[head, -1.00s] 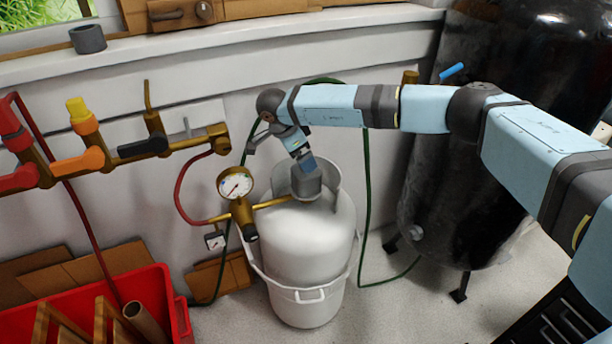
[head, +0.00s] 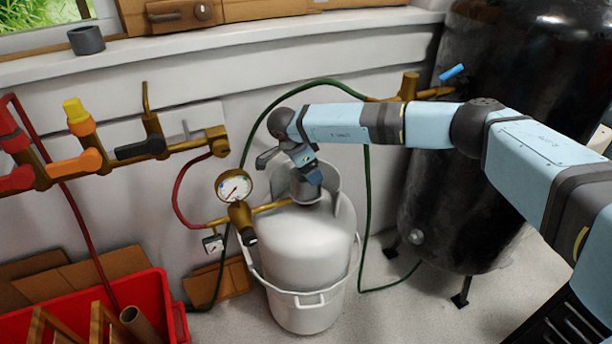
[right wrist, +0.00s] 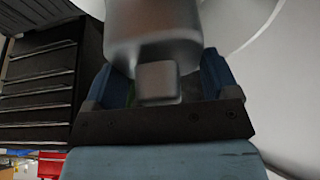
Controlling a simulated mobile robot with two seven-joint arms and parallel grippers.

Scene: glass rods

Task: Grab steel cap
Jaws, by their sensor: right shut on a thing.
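The steel cap (right wrist: 155,40) is a dull grey metal piece with a small square knob (right wrist: 158,80). In the right wrist view the knob sits between the two blue fingers of my right gripper (right wrist: 165,82), which is shut on it. In the head view my right gripper (head: 313,178) reaches down into the collar (head: 343,212) on top of the white gas tank (head: 305,250). There the cap is mostly hidden by the fingers and the collar, and I cannot tell whether it touches the tank. My left gripper is not in view.
A brass gauge (head: 235,187) and pipe stand close to the collar's left. A black tank (head: 460,170) stands at the right, with a green hose between. A red crate (head: 165,300) is at lower left, and a grey ring (head: 87,40) is on the sill.

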